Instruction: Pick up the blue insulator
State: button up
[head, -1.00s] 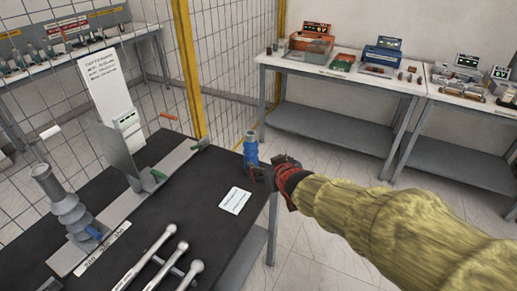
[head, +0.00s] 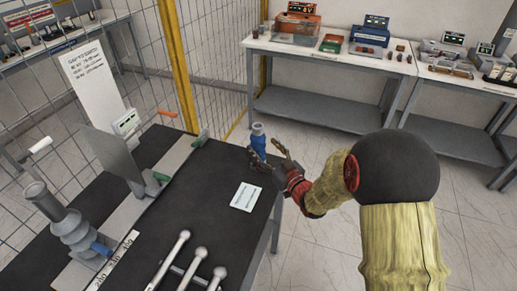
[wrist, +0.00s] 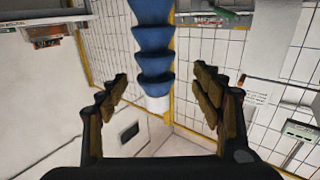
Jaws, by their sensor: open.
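The blue insulator (head: 258,141) stands upright on the far right corner of the black-topped table (head: 200,190), with a pale grey top end. My gripper (head: 268,155) is open beside it, to its right and slightly nearer, with its fingers pointing at it. In the wrist view, the ribbed blue insulator (wrist: 152,45) hangs down from the top edge, its pale end between the two open fingers (wrist: 165,95) but seemingly beyond them. I see no contact in the wrist view. The insulator's lower part is partly hidden by a finger in the head view.
A white card (head: 244,197) lies near the insulator. A large grey insulator (head: 72,228) and metal rods (head: 190,265) with ball ends are on the table. A wire fence with a yellow post (head: 177,65) stands behind. A white bench (head: 330,64) with boxes is at the back right.

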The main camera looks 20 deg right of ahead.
aim_at(258, 140)
jog(key=x, duration=0.1)
jog(key=b+x, duration=0.1)
jog(key=x, duration=0.1)
jog(key=f+x, duration=0.1)
jog(key=shift+w+d+b, duration=0.25)
jog(key=shift+w+b, duration=0.05)
jog(key=shift+b, duration=0.05)
jog(key=shift+w+r, duration=0.15)
jog(key=shift+w, duration=0.25)
jog(key=c, duration=0.3)
jog(key=c, duration=1.3)
jog(key=shift+r, duration=0.1)
jog(key=shift+c, duration=0.4)
